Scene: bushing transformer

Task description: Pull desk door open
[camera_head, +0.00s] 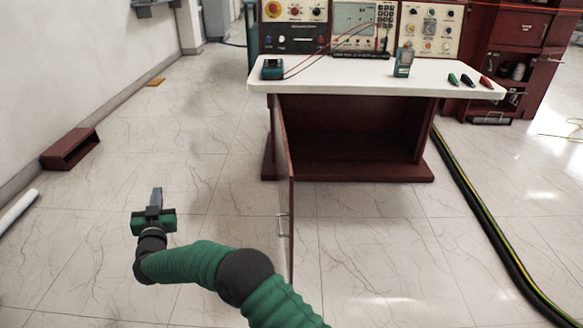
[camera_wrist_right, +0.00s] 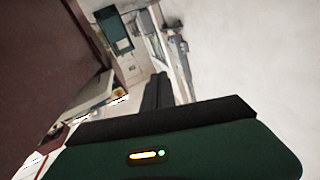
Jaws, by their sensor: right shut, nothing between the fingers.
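The desk (camera_head: 345,72) has a white top and a dark red cabinet below. Its door (camera_head: 283,185) stands swung wide open toward me, seen nearly edge-on, with a small metal handle (camera_head: 284,226) low on it. The cabinet opening (camera_head: 350,140) is exposed and looks empty. My right gripper (camera_head: 155,195) is left of the door, apart from it, with its fingers together and empty. The fingers (camera_wrist_right: 158,92) also show in the right wrist view, beside a dark red surface (camera_wrist_right: 50,60) that looks like the door. My left gripper is out of view.
Instrument panels (camera_head: 360,22), a green meter (camera_head: 403,62) and several coloured clips stand on the desk. A dark red box (camera_head: 70,148) lies by the left wall. A black-and-yellow hose (camera_head: 490,225) runs along the right floor.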

